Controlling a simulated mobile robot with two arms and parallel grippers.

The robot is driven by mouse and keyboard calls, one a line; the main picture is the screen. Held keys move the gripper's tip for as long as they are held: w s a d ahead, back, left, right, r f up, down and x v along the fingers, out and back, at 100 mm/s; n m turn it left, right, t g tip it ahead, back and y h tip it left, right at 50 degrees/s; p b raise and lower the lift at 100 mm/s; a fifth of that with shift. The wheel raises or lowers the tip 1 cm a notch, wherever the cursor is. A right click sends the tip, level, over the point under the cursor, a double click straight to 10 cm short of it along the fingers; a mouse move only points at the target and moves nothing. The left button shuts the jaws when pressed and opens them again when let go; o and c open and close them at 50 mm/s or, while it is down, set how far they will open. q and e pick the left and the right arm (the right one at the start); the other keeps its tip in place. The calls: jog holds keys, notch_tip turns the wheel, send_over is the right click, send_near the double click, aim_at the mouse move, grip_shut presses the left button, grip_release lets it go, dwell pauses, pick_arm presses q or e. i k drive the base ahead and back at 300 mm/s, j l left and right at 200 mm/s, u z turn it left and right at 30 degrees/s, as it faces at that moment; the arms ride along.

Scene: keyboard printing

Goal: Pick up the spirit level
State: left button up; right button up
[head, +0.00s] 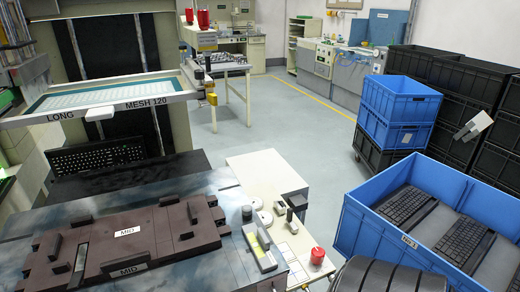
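A slim, bar-like object (78,266) lies on the dark brown fixture plate (185,222) at the lower left; it may be the spirit level, but it is too small to be sure. A grey and yellow-green block (259,248) stands on the bench to the right of the fixture; I cannot tell what it is.
A screen frame marked "LONG MESH 120" (115,108) hangs above a black keyboard (97,157). A red-topped item (317,256) stands at the bench's right corner. A blue crate (372,208) with keyboards is at the right; stacked crates stand behind. The middle floor (285,118) is clear.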

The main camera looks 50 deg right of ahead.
aim_at(259, 245)
jog(key=z, duration=1.65)
